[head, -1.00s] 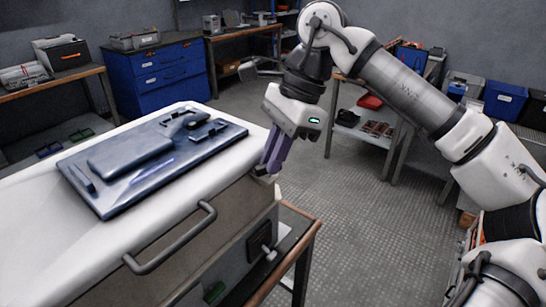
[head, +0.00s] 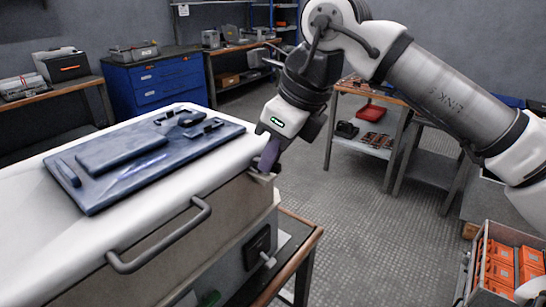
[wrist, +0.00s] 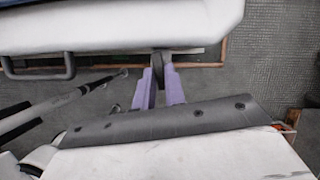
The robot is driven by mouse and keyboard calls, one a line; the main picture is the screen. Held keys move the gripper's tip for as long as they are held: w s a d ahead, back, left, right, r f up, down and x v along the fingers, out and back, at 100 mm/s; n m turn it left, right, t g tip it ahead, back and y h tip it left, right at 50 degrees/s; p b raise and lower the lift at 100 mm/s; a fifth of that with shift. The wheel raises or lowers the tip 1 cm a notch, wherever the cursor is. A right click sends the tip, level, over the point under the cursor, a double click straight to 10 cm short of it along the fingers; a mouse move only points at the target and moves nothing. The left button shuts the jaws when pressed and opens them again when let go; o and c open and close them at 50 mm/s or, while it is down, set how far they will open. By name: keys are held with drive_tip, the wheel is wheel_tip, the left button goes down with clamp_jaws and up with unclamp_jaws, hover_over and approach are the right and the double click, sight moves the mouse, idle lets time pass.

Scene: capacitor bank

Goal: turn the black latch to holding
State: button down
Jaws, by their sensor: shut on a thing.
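The black latch (wrist: 160,62) shows in the wrist view as a dark piece at the edge of the white-topped cabinet (wrist: 110,28), between the tips of my purple fingers. My gripper (wrist: 159,80) is shut on it. In the head view my gripper (head: 264,166) is at the near right corner of the white-topped cabinet (head: 215,150), just below the lid's edge. There the fingers hide most of the latch, so its setting cannot be read.
A dark blue panel (head: 90,198) with raised parts lies on the lid. A grey bar handle (head: 165,240) sticks out of the cabinet front. A black fitting with a lever (head: 257,246) is on its right side. Open floor (head: 340,215) lies to the right.

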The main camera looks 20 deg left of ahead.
drive_tip(key=shift+m+t, duration=0.4)
drive_tip(key=shift+m, duration=0.5)
drive_tip(key=shift+s+b, duration=0.1)
drive_tip(key=shift+b, duration=0.2)
drive_tip(key=shift+h, duration=0.3)
drive_tip(key=c, duration=1.7)
unclamp_jaws()
drive_tip(key=shift+c, duration=0.2)
drive_tip(key=p+v, duration=0.1)
drive_tip(key=v, duration=1.3)
drive_tip(key=shift+d+f, duration=0.1)
drive_tip(key=shift+f, duration=0.05)
